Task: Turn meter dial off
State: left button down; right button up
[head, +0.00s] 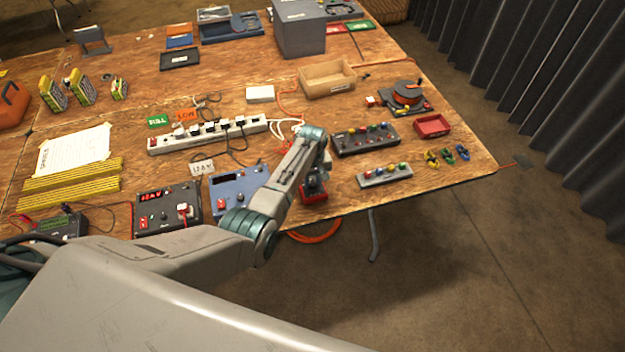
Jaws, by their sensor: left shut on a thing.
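The meter (316,200) is a small red-cased device at the table's front edge, right of the blue panel. My left arm reaches in from the lower left and its gripper (314,186) points down over the meter. The gripper is shut on the meter's dial, as far as I can tell. The dial and fingertips are mostly hidden by the wrist, so the dial's setting cannot be read. My right gripper is not in view.
A blue panel (238,186) and a black charger (166,209) stand left of the meter. A black box with coloured knobs (364,139) and a grey strip (385,176) lie to the right. A white power strip (208,135) is behind. An orange cable (318,237) hangs below the front edge.

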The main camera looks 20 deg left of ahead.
aim_at(312, 183)
pick_arm(q)
jog(key=c, duration=1.2)
grip_release()
notch_tip(312, 183, up, 11)
jog(key=shift+f+b, duration=0.1)
jog(key=shift+b, duration=0.85)
